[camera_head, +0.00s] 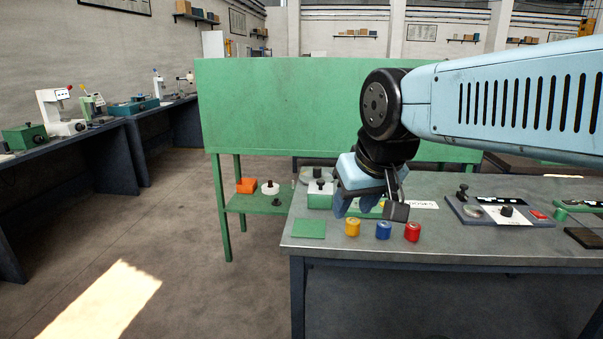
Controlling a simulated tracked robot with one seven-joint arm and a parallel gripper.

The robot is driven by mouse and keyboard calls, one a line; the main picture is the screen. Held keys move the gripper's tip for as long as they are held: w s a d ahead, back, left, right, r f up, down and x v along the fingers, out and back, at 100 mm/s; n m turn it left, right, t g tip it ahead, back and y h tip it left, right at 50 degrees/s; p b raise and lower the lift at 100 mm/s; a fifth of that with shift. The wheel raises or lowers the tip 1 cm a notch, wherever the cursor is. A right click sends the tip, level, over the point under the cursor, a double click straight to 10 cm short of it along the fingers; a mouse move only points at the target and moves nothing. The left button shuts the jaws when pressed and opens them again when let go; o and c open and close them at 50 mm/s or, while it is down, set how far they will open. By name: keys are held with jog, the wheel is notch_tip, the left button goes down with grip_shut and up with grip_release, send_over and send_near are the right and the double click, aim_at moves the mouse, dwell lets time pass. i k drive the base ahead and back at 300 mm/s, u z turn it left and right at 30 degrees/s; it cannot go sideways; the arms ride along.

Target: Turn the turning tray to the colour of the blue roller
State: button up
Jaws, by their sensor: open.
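The blue roller (383,230) stands near the front edge of the metal workbench (450,248). It is between the yellow roller (352,227) and the red roller (412,232). My gripper (368,208) hangs over the bench just behind the rollers, pointing down. It is open, and no held object shows. It hides part of a green-and-white device behind it. A grey round part (314,175) at the back left of that device may be the turning tray, but it is partly hidden and I cannot tell its setting.
A white block with a black knob (320,190) stands left of my gripper. A flat green plate (309,229) lies at the bench's front left corner. A grey fixture (470,214) sits to the right. A green panel (290,105) stands behind. The front bench between rollers and fixture is clear.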

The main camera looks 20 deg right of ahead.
aim_at(312, 176)
jog(key=z, duration=0.1)
jog(key=i, duration=0.95)
jog(key=u, duration=0.1)
